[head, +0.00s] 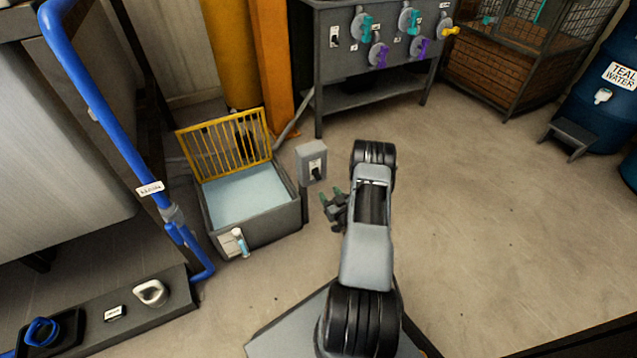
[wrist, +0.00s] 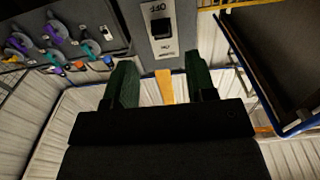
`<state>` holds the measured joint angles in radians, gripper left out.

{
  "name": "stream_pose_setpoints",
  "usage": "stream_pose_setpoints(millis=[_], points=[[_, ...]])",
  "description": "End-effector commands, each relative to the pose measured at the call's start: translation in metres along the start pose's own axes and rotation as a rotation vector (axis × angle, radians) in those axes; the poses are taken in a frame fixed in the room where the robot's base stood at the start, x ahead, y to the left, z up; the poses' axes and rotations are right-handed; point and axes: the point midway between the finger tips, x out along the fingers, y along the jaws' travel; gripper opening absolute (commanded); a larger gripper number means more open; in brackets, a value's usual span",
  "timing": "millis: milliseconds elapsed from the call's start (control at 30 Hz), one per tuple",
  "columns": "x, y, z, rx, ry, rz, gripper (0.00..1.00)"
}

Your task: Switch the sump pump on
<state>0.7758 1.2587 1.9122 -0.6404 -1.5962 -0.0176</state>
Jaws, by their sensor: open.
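A grey switch box (head: 312,162) on a post stands beside the sump. Its pale plate carries a black lever (head: 315,173), which sits toward the plate's lower end in the head view. In the wrist view the box's plate (wrist: 164,47) and black lever (wrist: 160,27) are just beyond my fingertips, with small lettering that looks upside down and is hard to read. My gripper (head: 332,199) is open and empty, below and slightly right of the box in the head view. Its green fingers (wrist: 160,78) are apart and do not visibly touch the box.
The grey sump (head: 272,228) holds pale blue water, with a yellow grate (head: 226,146) tilted up behind it. A blue pipe (head: 103,112) runs at left. A valve bench (head: 345,80) with colored handles stands behind. Floor at right (head: 480,220) is clear.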

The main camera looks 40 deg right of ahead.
Motion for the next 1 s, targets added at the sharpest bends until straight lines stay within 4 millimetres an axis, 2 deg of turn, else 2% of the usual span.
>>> stream_pose_setpoints(millis=[200, 433, 633, 1000], points=[[0.042, -0.001, 0.003, -0.002, 0.002, -0.002, 0.51], [0.073, 0.0, 0.002, -0.002, 0.0, -0.001, 0.51], [0.085, 0.0, 0.001, 0.0, -0.001, 0.0, 0.51], [0.087, 0.0, 0.0, 0.0, -0.002, 0.0, 0.49]])
